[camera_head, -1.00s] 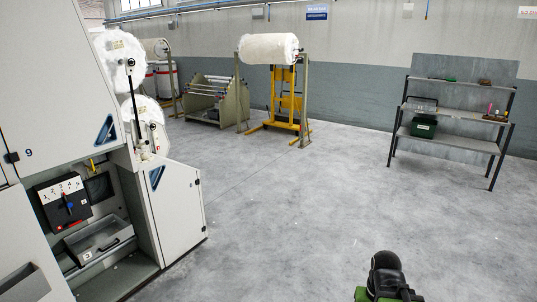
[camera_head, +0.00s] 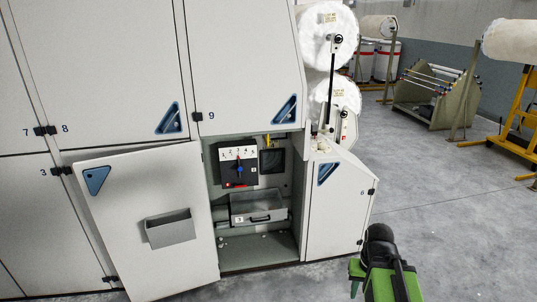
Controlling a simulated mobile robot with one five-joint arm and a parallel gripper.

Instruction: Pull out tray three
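Tray three (camera_head: 258,209) is a grey metal tray with a "3" label and a dark bar handle on its front. It sits low inside the open bay of the white machine (camera_head: 91,65), under a black box with a numbered dial (camera_head: 238,165). My arm shows at the lower right, green and black, to the right of the bay and apart from the tray. Its fingertips cannot be made out, so I cannot tell whether my gripper is open or shut.
The open door (camera_head: 150,245), with a grey pocket on it, stands left of the bay. A white side panel (camera_head: 338,205) borders the bay on the right. White rolls (camera_head: 328,38) hang above it. Clear grey floor (camera_head: 450,240) lies to the right.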

